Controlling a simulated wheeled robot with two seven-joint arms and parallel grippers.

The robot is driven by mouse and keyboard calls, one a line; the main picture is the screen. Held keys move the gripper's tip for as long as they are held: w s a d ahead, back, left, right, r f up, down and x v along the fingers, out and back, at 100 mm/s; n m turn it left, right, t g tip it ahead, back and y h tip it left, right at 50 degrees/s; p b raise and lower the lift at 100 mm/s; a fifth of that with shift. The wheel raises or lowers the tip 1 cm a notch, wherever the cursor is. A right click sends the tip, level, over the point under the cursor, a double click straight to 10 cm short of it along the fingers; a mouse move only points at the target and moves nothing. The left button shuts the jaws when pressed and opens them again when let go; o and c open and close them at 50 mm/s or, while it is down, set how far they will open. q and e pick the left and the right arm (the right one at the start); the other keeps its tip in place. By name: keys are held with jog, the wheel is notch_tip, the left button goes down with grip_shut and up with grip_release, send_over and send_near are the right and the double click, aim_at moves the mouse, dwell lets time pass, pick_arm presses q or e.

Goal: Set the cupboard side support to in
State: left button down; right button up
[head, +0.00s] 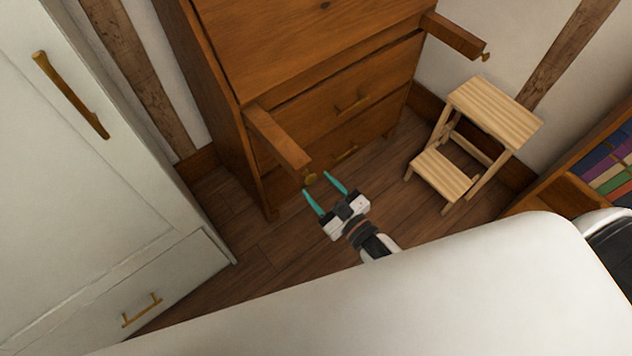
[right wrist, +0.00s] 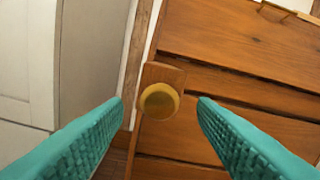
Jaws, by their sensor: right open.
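The wooden cupboard (head: 305,50) has two side supports that stick out from its front, each with a small brass knob. The left side support (head: 277,140) is pulled out, with its knob (head: 310,179) at the front end. The right side support (head: 455,36) is also out. My right gripper (head: 326,184) is open, its teal fingers pointing at the left support's knob. In the right wrist view the round knob (right wrist: 158,101) sits between the two open fingertips, apart from both. My left gripper is not in view.
A white wardrobe (head: 90,200) stands at the left. A light wooden step stool (head: 495,105) stands to the right of the cupboard, near a bookshelf (head: 600,160). Bare wooden floor (head: 285,245) lies around the gripper. A large white surface (head: 400,310) fills the lower front.

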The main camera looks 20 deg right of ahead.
jog(key=shift+x, duration=1)
